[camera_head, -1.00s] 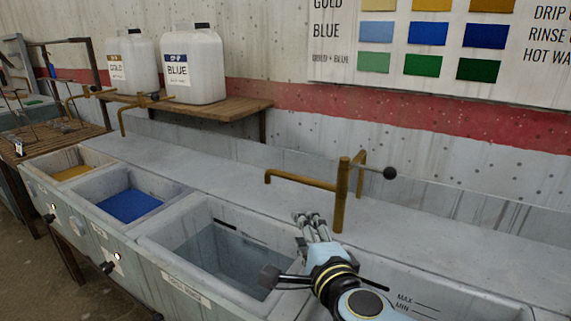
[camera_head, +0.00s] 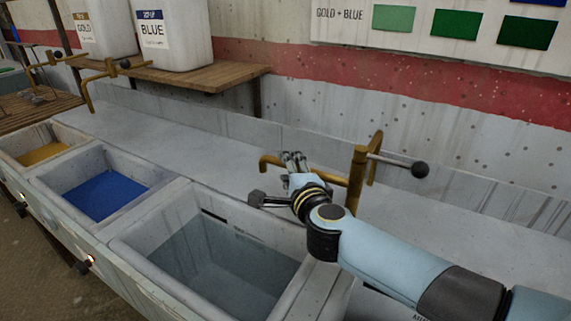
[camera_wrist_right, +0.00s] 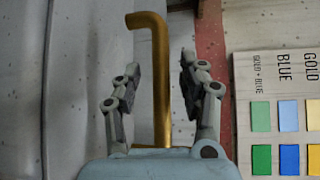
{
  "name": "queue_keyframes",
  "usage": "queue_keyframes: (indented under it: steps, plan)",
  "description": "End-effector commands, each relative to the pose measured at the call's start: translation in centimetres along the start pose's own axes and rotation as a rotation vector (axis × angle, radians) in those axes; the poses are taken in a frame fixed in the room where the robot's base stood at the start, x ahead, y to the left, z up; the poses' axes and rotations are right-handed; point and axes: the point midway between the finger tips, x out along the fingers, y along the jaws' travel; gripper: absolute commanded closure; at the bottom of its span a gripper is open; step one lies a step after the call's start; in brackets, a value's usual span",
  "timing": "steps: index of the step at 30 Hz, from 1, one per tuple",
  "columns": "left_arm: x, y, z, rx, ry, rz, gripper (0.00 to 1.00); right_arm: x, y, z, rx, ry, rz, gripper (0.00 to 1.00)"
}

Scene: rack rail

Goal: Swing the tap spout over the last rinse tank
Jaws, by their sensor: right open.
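The brass tap (camera_head: 355,183) stands on the ledge behind the tanks, with a black-knobbed lever on its right. The clear rinse tank (camera_head: 215,265) is left of and in front of the tap. Another tank, at the lower right, is mostly hidden by my right arm. My left gripper is not in view.
A blue dye tank (camera_head: 105,195) and a gold one (camera_head: 42,152) lie further left. Another brass tap (camera_head: 88,85) stands behind them. Two white jugs (camera_head: 172,35) sit on a wooden shelf (camera_head: 195,76). A colour chart hangs on the wall.

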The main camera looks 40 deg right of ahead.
Motion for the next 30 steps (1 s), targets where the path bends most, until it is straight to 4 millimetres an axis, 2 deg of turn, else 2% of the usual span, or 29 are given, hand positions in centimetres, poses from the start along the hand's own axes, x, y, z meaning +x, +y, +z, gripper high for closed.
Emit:
queue_keyframes:
  steps: [3,6,16,25,30]
  plan:
    - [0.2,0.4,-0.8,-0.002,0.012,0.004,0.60,1.7,0.0,0.0,-0.001,-0.001,-0.001,0.58]
    - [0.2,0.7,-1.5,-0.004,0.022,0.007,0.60,2.4,0.0,0.0,-0.001,-0.001,0.000,0.58]
    - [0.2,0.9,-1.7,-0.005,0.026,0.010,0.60,2.7,0.0,0.0,0.000,-0.001,0.000,0.59]
    - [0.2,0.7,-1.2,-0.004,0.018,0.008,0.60,2.7,0.0,0.0,0.000,0.000,0.001,0.99]
    - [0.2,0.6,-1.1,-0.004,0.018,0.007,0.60,2.6,0.1,0.0,-0.001,0.000,0.001,1.00]
